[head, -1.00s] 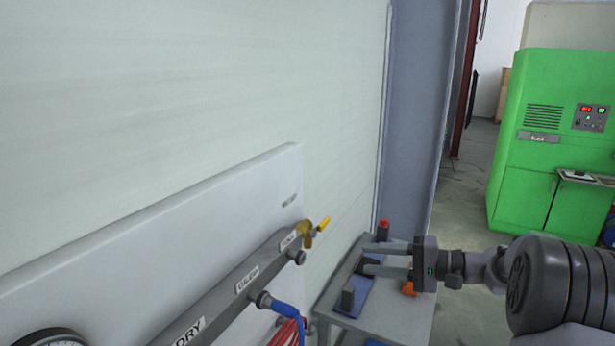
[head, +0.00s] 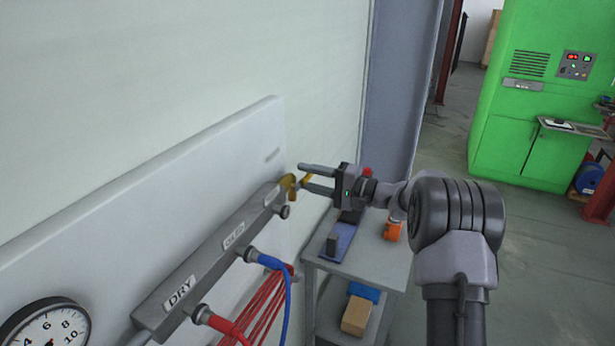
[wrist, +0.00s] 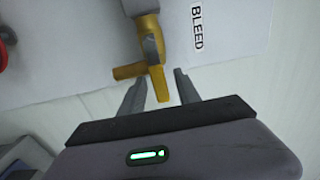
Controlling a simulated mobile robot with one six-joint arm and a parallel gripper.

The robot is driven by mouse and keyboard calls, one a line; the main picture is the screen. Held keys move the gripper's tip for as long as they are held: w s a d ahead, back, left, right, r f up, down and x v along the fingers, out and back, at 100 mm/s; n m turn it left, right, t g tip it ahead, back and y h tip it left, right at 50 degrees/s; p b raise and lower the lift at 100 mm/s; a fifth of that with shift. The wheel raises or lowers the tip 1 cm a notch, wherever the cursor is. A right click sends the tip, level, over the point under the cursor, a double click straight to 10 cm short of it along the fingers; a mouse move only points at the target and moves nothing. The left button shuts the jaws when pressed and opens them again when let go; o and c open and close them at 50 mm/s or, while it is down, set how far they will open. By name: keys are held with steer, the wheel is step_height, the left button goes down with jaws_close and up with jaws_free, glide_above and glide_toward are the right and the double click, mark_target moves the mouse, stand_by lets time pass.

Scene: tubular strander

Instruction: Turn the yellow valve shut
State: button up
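The yellow valve (head: 289,186) is at the far end of the grey manifold bar on the white wall panel. In the wrist view its brassy body and yellow lever (wrist: 159,84) show clearly, beside a label reading BLEED. My gripper (head: 302,177) is level with the valve, its fingers pointing left at it. In the wrist view my gripper (wrist: 159,76) is open, one finger on each side of the lever's end. A gap shows on both sides, so the fingers do not appear to touch the lever.
The manifold (head: 210,265) carries a blue hose (head: 286,290) and a red hose (head: 225,325). A pressure gauge (head: 45,327) is at lower left. A grey cart (head: 385,260) with small items stands below my gripper. A green cabinet (head: 540,100) stands at the back right, with open floor before it.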

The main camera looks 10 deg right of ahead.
steer(key=shift+a, duration=0.1)
jaws_close()
stand_by(1.4)
